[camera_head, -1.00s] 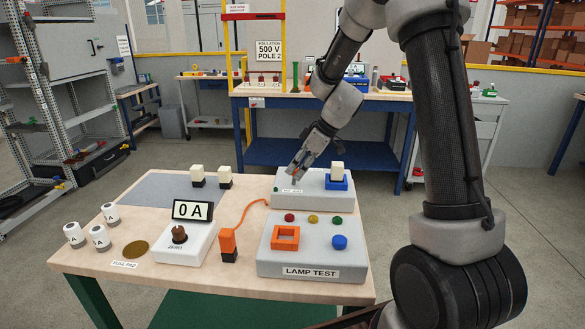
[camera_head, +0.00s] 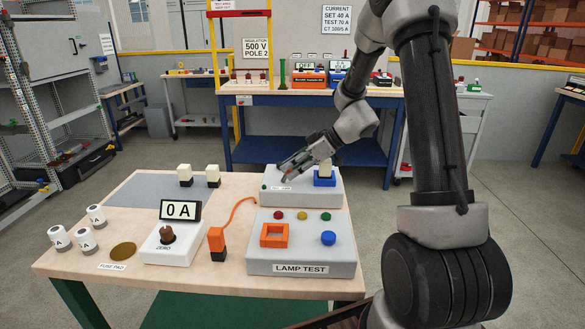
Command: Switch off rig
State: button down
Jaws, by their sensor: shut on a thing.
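The rear grey box (camera_head: 300,198) stands on the bench behind the lamp test panel. It has a small green light at its left, a small label too small to read, and a blue socket (camera_head: 324,181) with a white block (camera_head: 325,168) in it. My gripper (camera_head: 287,174) is low over the left part of this box, reaching in from the right. It is shut on a small part there, which the fingers mostly hide; a little red shows at the tips. I cannot tell the position of any switch. The meter (camera_head: 181,210) reads 0 A.
The lamp test panel (camera_head: 335,255) stands in front, with an orange frame and a blue knob. An orange plug (camera_head: 216,240) with a cord, a ZERO knob box (camera_head: 188,250), white cylinders (camera_head: 85,240) and two white blocks (camera_head: 199,175) share the bench.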

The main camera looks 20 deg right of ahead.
jog(key=c, duration=1.3)
grip_release()
jog(key=shift+o, duration=0.2)
jog(key=shift+d, duration=0.1)
jog(key=v, duration=1.2)
